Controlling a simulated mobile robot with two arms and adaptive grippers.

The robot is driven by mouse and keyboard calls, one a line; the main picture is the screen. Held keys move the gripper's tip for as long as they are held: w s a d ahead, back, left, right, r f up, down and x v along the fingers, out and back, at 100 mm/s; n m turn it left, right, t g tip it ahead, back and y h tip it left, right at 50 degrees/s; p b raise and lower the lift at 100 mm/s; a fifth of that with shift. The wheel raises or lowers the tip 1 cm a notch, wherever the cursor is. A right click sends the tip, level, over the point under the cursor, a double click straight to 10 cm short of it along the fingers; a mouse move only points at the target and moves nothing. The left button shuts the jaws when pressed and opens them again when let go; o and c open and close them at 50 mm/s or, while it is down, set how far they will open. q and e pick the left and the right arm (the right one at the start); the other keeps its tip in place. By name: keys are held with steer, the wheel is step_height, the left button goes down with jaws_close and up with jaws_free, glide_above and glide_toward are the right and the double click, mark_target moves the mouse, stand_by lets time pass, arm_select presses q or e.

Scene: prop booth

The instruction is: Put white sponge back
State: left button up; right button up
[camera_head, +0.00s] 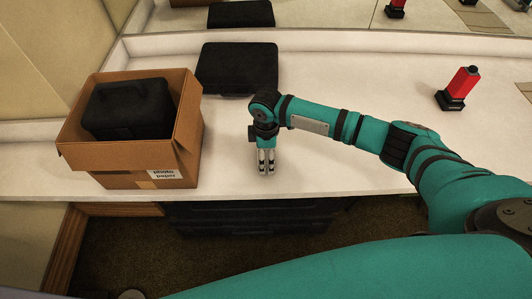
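I cannot make out a white sponge anywhere in this view. My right gripper (266,168) points down over the front part of the white counter (330,130), to the right of a cardboard box (125,180). Its two pale fingers are close together; the view is too small to show whether they are shut or slightly apart. No held object can be made out. My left gripper is not in view.
The cardboard box is open and labelled "photo paper", with a black case (128,108) inside. Another black case (237,68) lies behind my gripper. A red object with a black base (459,88) stands at the right. A mirror (330,14) runs along the back. The middle counter is clear.

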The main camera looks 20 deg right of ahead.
mark_target(266, 155)
steer(key=shift+o, duration=1.4)
steer(key=shift+r, duration=0.1)
step_height(266, 155, up, 12)
steer(key=b, duration=0.1)
